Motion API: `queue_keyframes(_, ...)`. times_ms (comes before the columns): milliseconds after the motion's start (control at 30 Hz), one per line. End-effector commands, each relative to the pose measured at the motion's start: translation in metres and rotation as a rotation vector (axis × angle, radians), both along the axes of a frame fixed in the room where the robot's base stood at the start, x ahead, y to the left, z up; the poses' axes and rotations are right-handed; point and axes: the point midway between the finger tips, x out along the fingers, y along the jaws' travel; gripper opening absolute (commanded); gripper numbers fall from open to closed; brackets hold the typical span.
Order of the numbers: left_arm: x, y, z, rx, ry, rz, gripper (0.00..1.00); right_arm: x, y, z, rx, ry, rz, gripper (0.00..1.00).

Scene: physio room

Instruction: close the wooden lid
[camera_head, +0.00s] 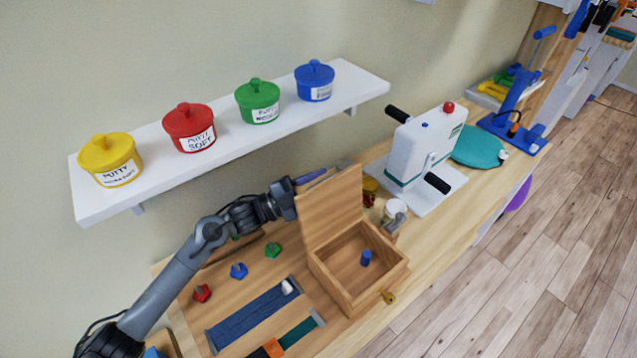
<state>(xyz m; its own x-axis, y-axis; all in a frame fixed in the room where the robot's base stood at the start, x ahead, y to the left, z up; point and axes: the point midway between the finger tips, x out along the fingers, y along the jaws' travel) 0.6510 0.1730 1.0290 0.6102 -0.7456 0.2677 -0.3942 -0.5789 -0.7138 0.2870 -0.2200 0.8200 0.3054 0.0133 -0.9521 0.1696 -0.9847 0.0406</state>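The wooden lid (331,209) stands raised, roughly upright, on the back-left side of the wooden box (350,301). The box is open, and a small blue cylinder (366,258) is inside it. A brass-coloured catch sits on the box's front corner. My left arm comes in from the left, and my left gripper (290,193) is just left of and behind the lid, close to its back face. I cannot tell whether it touches the lid. Its fingertips are not clear, so its opening does not show. My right gripper is not in view.
A white shelf (230,140) with several putty tubs hangs above the arm. Small coloured knobs (238,270) and a blue strap board (250,318) lie left of the box. Jars (395,209) and a white cranked machine (424,150) stand behind it. The floor is clear at right.

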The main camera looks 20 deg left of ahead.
Motion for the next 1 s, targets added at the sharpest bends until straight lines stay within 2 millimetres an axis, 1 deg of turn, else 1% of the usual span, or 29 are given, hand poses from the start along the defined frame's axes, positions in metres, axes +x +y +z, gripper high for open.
queue_keyframes(33,0.000,0.000,0.000,0.000,0.000,0.000,0.31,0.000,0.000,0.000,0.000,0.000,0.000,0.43)
queue_keyframes(233,0.000,0.000,0.000,0.000,0.000,0.000,0.01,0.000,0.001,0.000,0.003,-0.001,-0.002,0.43)
queue_keyframes(733,-0.002,-0.002,0.002,0.016,-0.011,0.000,0.00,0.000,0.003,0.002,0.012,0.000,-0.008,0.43)
queue_keyframes(867,-0.004,-0.006,0.005,0.051,-0.033,-0.001,0.00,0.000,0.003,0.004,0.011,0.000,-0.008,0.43)
queue_keyframes(1000,-0.010,-0.014,0.011,0.117,-0.078,-0.002,0.00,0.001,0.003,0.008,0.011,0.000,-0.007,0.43)
